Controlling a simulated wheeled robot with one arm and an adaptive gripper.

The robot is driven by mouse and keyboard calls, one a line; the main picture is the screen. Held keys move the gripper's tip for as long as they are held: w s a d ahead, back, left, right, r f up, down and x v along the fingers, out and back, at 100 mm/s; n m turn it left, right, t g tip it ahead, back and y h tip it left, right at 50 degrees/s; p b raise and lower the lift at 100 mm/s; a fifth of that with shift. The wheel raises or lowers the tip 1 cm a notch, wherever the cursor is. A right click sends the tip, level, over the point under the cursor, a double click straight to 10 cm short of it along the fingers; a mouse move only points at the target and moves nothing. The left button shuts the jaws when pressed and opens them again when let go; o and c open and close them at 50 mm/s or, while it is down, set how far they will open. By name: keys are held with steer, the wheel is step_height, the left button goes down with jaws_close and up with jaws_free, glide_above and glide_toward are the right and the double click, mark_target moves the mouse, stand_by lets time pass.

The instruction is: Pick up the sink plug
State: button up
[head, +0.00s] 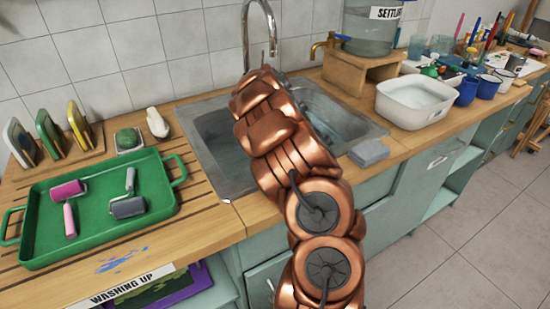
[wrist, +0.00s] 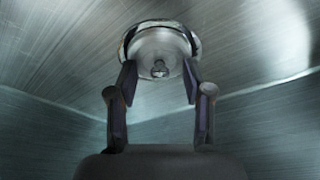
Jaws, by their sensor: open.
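The sink plug (wrist: 156,46) is a round, metallic disc with a small knob at its centre. It shows at the top middle of the wrist view, on the brushed-metal floor of the sink. My gripper (wrist: 159,82) is open, with its two dark fingertips apart at the left and right of the plug's near part. Nothing is clamped between them, and I cannot tell whether they touch the plug. In the head view my arm reaches into the metal sink (head: 207,130) and hides the plug and my gripper.
The sink walls rise close around my gripper. A tall faucet (head: 272,38) stands behind the sink. A water container (head: 370,35) stands at the back.

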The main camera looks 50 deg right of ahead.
steer(key=shift+c, duration=0.2)
jaws_close()
stand_by(0.4)
